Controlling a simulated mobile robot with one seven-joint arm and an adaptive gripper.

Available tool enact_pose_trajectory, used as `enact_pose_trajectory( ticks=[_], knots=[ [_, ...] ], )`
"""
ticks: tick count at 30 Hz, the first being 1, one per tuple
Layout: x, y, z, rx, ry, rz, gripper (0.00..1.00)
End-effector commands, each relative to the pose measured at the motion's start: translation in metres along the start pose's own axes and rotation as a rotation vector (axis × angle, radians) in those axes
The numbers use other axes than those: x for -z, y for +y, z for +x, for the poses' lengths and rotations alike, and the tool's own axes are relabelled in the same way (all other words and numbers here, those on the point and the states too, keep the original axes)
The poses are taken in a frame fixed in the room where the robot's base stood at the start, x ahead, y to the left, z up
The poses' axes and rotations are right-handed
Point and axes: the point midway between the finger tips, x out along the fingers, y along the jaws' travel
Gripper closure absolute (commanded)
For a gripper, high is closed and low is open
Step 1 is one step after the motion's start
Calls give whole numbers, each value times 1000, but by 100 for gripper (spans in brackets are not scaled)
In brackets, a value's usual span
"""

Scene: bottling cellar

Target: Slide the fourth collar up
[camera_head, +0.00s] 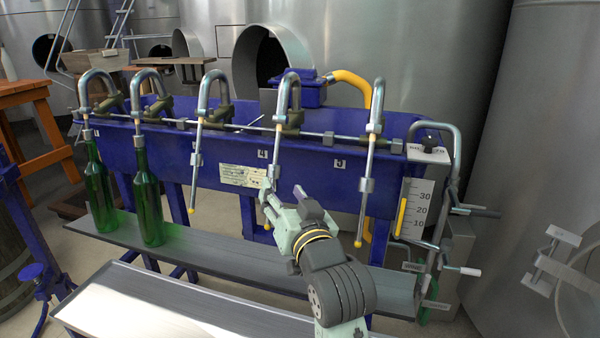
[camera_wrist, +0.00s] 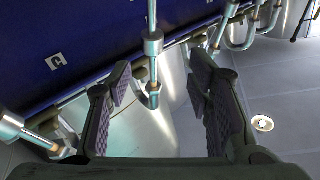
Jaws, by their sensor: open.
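The fourth filling tube (camera_head: 276,145) hangs beside the label 4 on the blue trough, with a grey metal collar (camera_head: 274,172) partway down it. My gripper (camera_head: 283,195) is open just in front of and slightly below that collar. In the wrist view, a collar (camera_wrist: 153,46) on a tube shows between and beyond the two open fingers (camera_wrist: 160,78), and nothing is gripped. Whether the fingers surround the tube is hard to tell. The tube's yellowish lower tip shows left of my gripper.
The third tube's collar (camera_head: 196,160) and the fifth tube's collar (camera_head: 366,185) hang to either side. Green bottles (camera_head: 148,208) stand under the first two spouts on the grey shelf (camera_head: 215,256). The blue trough (camera_head: 310,160) stands behind the tubes. A scale plate (camera_head: 416,208) is at the right.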

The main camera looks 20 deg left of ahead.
Motion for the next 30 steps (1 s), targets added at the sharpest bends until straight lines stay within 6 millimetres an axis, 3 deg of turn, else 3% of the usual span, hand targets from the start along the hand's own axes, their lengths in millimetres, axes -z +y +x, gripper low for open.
enact_pose_trajectory(
  ticks=[5,15,21,30],
  knots=[
    [-5,8,8,-16,-24,10,53],
    [-5,8,70,-15,-23,8,53],
    [-5,8,97,-15,-20,7,53],
    [-7,9,107,-15,-19,6,53]
  ],
)
